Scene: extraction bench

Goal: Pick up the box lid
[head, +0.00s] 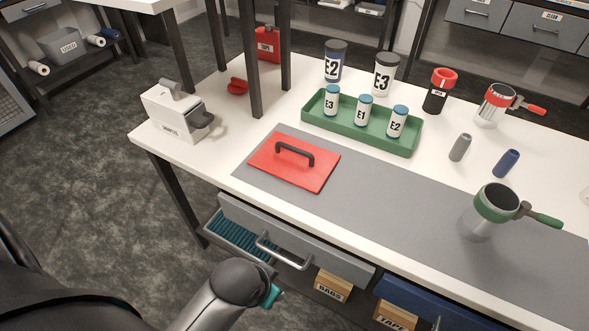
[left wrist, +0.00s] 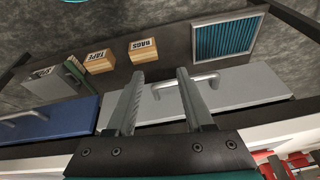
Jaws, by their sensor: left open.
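The box lid (head: 294,162) is a flat red rectangular plate with a black arched handle (head: 295,150) on top. It lies flat on the grey mat at the left part of the bench. My left gripper (left wrist: 160,73) is open, with its two fingers apart in front of the grey drawer front. The drawer's bar handle (left wrist: 187,85) shows between and behind the fingers; I cannot tell whether they touch it. In the head view my left arm is low, below the bench's front edge, and hides most of the gripper. My right gripper is not in view.
A green tray (head: 390,142) with labelled bottles stands behind the mat (head: 400,215). A grey-white device (head: 178,112) stands at the left.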

